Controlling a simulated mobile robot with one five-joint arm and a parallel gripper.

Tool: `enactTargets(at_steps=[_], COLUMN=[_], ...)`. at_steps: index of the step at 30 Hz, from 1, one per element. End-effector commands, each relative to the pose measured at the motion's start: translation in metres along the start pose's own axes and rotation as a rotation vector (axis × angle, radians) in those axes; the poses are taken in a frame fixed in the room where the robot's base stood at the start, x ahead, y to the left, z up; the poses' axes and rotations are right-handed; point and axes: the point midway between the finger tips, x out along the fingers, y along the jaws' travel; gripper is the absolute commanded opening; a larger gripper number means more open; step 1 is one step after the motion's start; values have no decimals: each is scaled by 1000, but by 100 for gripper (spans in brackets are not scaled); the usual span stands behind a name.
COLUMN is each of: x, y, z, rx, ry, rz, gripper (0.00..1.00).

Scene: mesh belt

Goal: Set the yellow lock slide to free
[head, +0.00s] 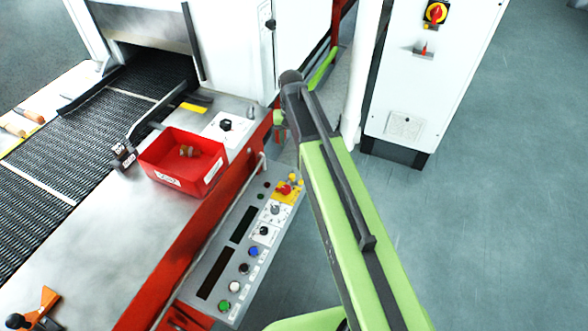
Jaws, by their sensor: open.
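I cannot surely pick out the yellow lock slide. Small yellow pieces (293,178) show at the top end of the control panel, just beyond the red button (284,189) on its yellow plate. They are too small to tell their shape or setting. A flat yellow piece (195,108) also lies on the metal deck beside the belt mouth. My green arm reaches up from the bottom right and passes close to the right side of the panel. My gripper cannot be made out; the far end of the arm hides what is beyond and below it.
The control panel (212,262) carries several buttons and dials. A red bin (160,178) with a small brownish item stands on the deck (105,235), by a black knob on a white plate (224,126). The mesh belt (60,150) runs at left. A white cabinet (430,85) stands right; floor beyond is clear.

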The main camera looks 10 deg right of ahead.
Motion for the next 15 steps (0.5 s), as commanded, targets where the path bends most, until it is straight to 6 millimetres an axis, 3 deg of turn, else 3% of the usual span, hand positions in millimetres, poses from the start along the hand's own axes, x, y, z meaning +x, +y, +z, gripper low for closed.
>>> enactTargets(at_steps=[8, 15], x=[25, 74], y=[1, 2], z=[2, 2], rx=[0, 1], ry=[0, 0], rz=[0, 0], gripper=[45, 45])
